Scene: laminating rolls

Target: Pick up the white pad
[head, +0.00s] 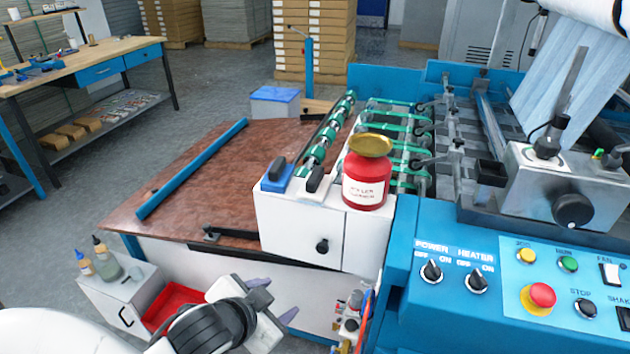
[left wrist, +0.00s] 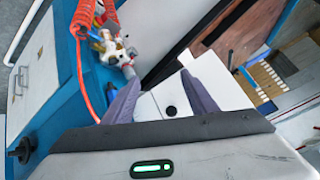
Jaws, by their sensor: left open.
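A black handle (head: 319,178) stands on the white top of a machine housing (head: 300,225). The white pad itself is hard to tell from that white top; it may lie under this handle. Left of it is a blue pad (head: 277,184) with a black handle. My left gripper (head: 274,299) is open and empty, low in front of the housing and apart from it. In the left wrist view its two dark fingers (left wrist: 161,80) are spread, with the white housing and its black knob (left wrist: 171,110) beyond them. My right gripper is not in view.
A red jar (head: 366,182) with a gold lid stands right of the handles. Green-banded rollers (head: 325,140) lie behind. The blue control panel (head: 500,265) is at right. A brown table (head: 200,185) lies left, with a blue bar (head: 190,167); bottles (head: 107,262) stand on a cabinet below.

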